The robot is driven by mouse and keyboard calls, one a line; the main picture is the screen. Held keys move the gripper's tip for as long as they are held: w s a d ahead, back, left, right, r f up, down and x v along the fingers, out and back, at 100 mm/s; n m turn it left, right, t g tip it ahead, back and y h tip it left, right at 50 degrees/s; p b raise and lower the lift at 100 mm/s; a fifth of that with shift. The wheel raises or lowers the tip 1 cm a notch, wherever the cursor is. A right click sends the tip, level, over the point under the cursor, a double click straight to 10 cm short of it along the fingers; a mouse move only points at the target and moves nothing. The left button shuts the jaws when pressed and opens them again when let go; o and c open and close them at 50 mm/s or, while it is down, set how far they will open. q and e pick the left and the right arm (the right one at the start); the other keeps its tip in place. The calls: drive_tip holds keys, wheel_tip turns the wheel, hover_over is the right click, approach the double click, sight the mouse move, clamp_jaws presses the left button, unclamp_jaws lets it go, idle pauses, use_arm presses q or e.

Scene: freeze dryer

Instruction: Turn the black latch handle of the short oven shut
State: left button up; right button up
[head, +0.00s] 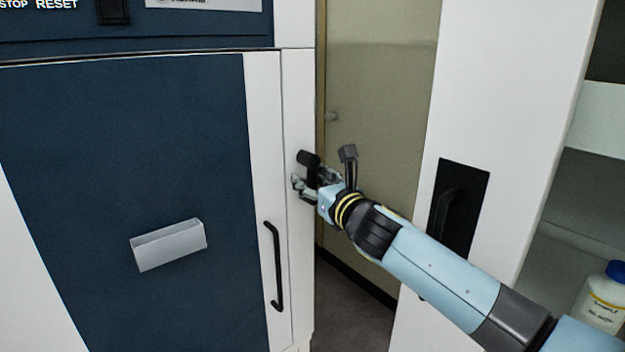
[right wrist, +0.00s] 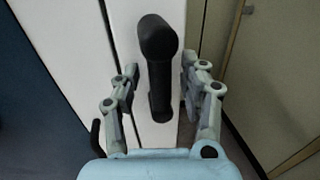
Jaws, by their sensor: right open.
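The black latch handle (head: 308,160) sits on the white right edge of the short oven (head: 130,130), which has a blue door. In the right wrist view the latch handle (right wrist: 159,65) stands upright in the picture, with its thick rounded end at the top. My right gripper (head: 304,186) is at the latch in the head view. In the right wrist view its two fingers (right wrist: 157,80) are open, one on each side of the handle, with visible gaps. Fingers and wrist hide the lower part of the latch in the head view. My left gripper is not in view.
A black vertical bar handle (head: 276,268) is on the oven front below the latch. A grey holder (head: 168,244) is on the blue door. A white cabinet (head: 510,110) with a recessed black handle stands right, with a bottle (head: 603,298) on its shelf. A narrow gap separates oven and cabinet.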

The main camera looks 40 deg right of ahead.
clamp_jaws()
drive_tip(key=shift+w+f, duration=0.1)
drive_tip(key=shift+f, duration=0.05)
idle(0.4)
